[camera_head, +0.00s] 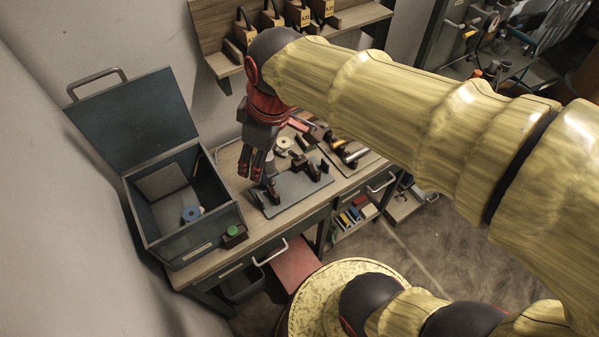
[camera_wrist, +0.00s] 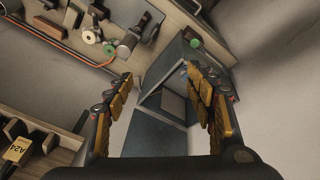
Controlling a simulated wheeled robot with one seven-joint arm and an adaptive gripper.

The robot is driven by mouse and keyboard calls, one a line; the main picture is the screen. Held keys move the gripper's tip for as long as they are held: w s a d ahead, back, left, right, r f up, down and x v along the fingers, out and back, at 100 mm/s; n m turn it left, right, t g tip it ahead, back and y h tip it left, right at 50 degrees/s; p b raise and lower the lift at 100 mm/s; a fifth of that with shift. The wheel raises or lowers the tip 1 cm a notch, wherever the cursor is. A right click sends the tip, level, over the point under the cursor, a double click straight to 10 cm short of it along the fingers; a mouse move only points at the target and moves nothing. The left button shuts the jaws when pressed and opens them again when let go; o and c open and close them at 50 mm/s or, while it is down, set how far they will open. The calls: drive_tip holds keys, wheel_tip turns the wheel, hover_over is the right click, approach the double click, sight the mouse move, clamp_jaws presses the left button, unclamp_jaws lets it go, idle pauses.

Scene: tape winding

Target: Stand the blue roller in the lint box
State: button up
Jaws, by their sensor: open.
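The box (camera_head: 165,241), dark blue-grey with its lid raised, stands at the left end of the bench and is the likely lint box. A small blue round piece (camera_head: 190,213), likely the blue roller, is inside on the floor, its round face upward. A small whitish bit shows beside it. My gripper (camera_head: 253,172) hangs pointing down, right of the box and above the bench. In the wrist view my gripper (camera_wrist: 158,75) is open with nothing between its fingers.
A grey plate (camera_head: 293,194) with dark fixtures lies right of my gripper. A green button (camera_head: 233,230) sits at the box's front right corner. Pale spools (camera_head: 284,142) lie behind the plate. The raised lid (camera_head: 135,118) stands at the box's back.

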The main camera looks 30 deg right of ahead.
drive_tip(key=s+d+m+t+h, duration=0.1)
drive_tip(key=s+d+m, duration=0.3)
drive_tip(key=s+m, duration=0.4)
drive_tip(key=shift+s+d+t, duration=0.25)
drive_tip(key=shift+d+t, duration=0.1)
drive_tip(key=shift+t, duration=0.35)
idle(0.4)
